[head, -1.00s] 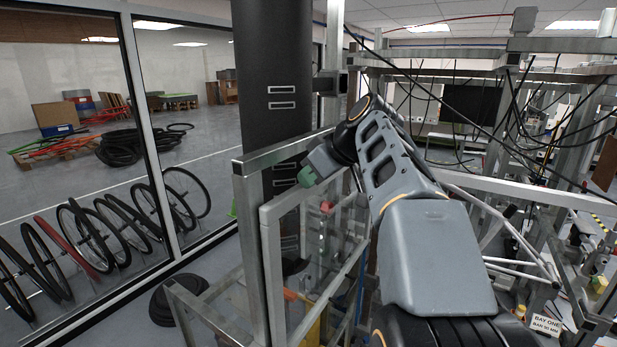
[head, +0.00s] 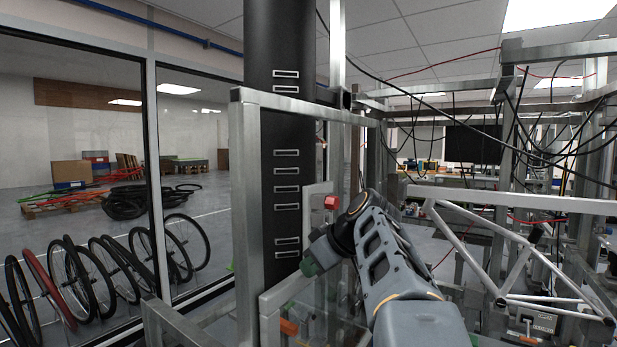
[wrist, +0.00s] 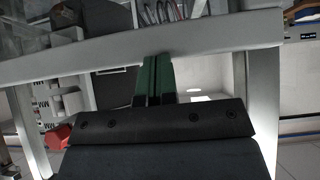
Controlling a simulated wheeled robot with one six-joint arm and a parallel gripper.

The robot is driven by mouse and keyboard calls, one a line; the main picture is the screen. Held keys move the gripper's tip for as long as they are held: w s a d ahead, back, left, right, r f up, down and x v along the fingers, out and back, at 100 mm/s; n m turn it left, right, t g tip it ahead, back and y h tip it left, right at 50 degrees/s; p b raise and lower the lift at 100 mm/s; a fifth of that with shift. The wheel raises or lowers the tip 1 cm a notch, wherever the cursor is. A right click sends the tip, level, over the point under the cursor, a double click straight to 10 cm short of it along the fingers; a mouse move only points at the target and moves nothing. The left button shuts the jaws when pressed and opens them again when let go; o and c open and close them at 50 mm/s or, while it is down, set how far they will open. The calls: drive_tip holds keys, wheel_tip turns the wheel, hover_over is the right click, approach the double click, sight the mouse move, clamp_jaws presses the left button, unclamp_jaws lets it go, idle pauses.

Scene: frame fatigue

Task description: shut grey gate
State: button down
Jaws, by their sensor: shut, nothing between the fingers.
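The grey gate (head: 276,302) is a light grey frame with a clear panel, low in the centre of the head view, beside a metal post. Its lower part is cut off by the picture edge. In the wrist view the light grey bar (wrist: 90,59) crosses in front of my fingers. My gripper (head: 309,268) has green fingertips and is at the gate's top bar in the head view. In the wrist view the green fingers (wrist: 152,80) are together and empty, ending at the bar. I cannot tell whether they touch it.
A red knob (head: 331,202) on a pale plate stands behind my gripper; it also shows in the wrist view (wrist: 58,137). A metal frame (head: 244,180) and dark column (head: 285,130) stand behind the gate. Racks and cables crowd the right. Glass walls off the wheels at left.

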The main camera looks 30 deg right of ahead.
wheel_tip(320, 180, down, 18)
drive_tip(key=b, duration=1.3)
drive_tip(key=shift+f, duration=0.1)
wheel_tip(320, 180, up, 5)
drive_tip(key=p, duration=0.3)
drive_tip(key=shift+p, duration=0.3)
drive_tip(key=p, duration=0.1)
approach(303, 327)
drive_tip(key=shift+s+d+r, duration=0.2)
drive_tip(key=shift+s+r, duration=0.15)
drive_tip(key=shift+s, duration=0.2)
drive_tip(key=shift+s+d+r, duration=0.25)
drive_tip(key=shift+s+r, duration=0.1)
drive_tip(key=shift+s, duration=0.15)
drive_tip(key=shift+a, duration=0.1)
